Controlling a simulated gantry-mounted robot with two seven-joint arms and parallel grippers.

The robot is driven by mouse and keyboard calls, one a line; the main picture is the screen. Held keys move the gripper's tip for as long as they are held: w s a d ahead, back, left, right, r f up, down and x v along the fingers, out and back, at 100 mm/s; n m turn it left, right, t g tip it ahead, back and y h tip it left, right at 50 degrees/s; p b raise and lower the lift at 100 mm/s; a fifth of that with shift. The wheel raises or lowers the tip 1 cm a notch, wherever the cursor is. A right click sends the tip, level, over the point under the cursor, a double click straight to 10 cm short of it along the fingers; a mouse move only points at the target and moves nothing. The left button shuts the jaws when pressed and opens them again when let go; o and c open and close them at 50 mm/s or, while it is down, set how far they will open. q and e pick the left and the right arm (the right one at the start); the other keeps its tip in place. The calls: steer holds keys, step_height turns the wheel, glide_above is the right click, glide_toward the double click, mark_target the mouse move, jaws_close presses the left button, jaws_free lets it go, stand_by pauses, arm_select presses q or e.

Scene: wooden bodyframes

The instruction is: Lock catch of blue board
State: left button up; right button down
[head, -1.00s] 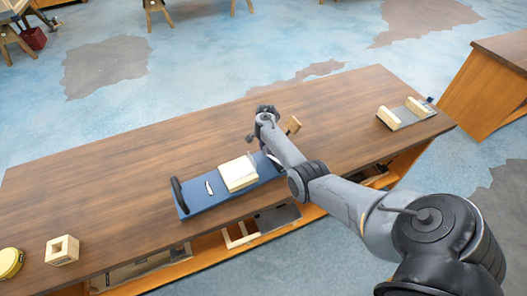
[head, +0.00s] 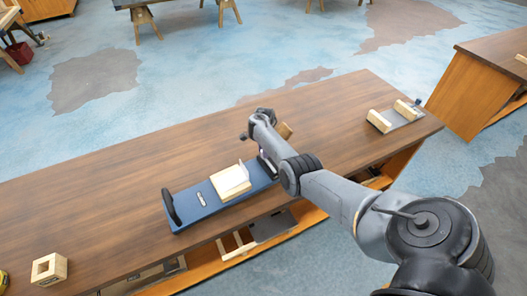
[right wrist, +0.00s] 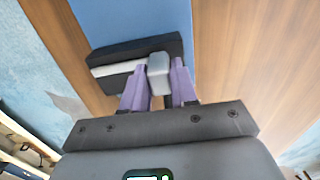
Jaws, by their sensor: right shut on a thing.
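The blue board (head: 215,202) lies on the wooden workbench in the head view. My right arm covers its far right end, and the board fills the top middle of the right wrist view (right wrist: 130,18). The catch is a small grey rounded piece (right wrist: 158,68) beside a black bar with a pale strip (right wrist: 118,70) at the board's end. My right gripper (right wrist: 158,88) has its purple fingers on either side of the grey piece, shut on it. In the head view the fingertips are mostly hidden behind my arm. My left gripper is not in view.
A pale block (head: 230,182) and a small light tool (head: 201,199) lie on the board, with a black handle (head: 171,207) at its left end. A wooden frame (head: 49,269) stands at left. A grey plate with wooden blocks (head: 396,116) lies at right.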

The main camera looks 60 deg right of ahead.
steer(key=c, duration=1.2)
jaws_free()
steer(key=shift+c, duration=0.2)
steer(key=shift+d, duration=0.1)
steer(key=shift+r, duration=0.15)
step_height(320, 180, up, 9)
steer(key=p, duration=0.3)
steer(key=shift+s+r, duration=0.1)
steer(key=shift+r, duration=0.65)
